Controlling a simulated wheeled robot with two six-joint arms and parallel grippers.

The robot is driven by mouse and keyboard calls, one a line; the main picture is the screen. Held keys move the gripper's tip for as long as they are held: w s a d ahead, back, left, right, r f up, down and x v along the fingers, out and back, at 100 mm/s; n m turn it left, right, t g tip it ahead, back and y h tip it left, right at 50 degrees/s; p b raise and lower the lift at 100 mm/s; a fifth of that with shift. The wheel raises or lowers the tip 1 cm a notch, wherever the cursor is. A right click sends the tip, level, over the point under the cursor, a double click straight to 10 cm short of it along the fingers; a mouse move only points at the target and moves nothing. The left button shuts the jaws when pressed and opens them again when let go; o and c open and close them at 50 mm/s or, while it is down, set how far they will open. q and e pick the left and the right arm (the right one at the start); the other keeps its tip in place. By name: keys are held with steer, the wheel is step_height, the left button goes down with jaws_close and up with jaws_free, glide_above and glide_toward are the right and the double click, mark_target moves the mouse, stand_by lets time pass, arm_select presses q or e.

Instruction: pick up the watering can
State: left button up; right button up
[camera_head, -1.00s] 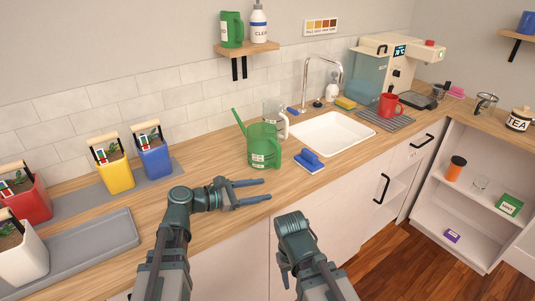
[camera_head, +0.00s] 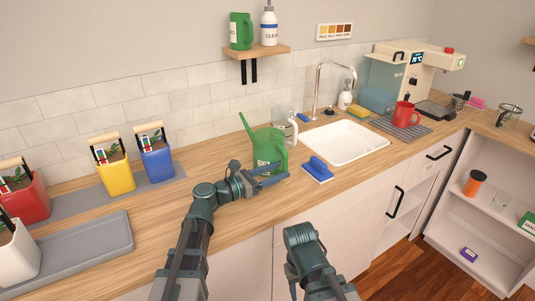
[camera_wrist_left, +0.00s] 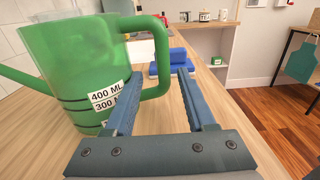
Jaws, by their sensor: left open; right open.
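The green watering can (camera_head: 268,148) stands upright on the wooden counter, left of the sink. Its spout points up and left. In the left wrist view the can (camera_wrist_left: 75,65) fills the left side, with volume labels on its body and its handle on the right. My left gripper (camera_head: 268,178) is open in front of the can. In the left wrist view its fingers (camera_wrist_left: 160,95) lie either side of the handle's lower part, apart from each other. Whether they touch the handle cannot be told. My right gripper (camera_head: 292,277) is low in front of the cabinets, away from the can.
A clear pitcher (camera_head: 286,122) stands close behind the can. Yellow (camera_head: 115,173) and blue (camera_head: 156,158) planters stand left. Bare counter lies left of the can.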

arm_select(q)
steer(key=shift+w+d, duration=0.25)
steer(key=shift+d, duration=0.15)
steer(key=shift+d, duration=0.1)
steer(key=x, duration=0.5)
steer(key=shift+d+r, duration=0.1)
steer(key=shift+d, duration=0.05)
steer(key=shift+s, duration=0.1)
steer(key=shift+c, duration=0.3)
jaws_close()
stand_by(0.7)
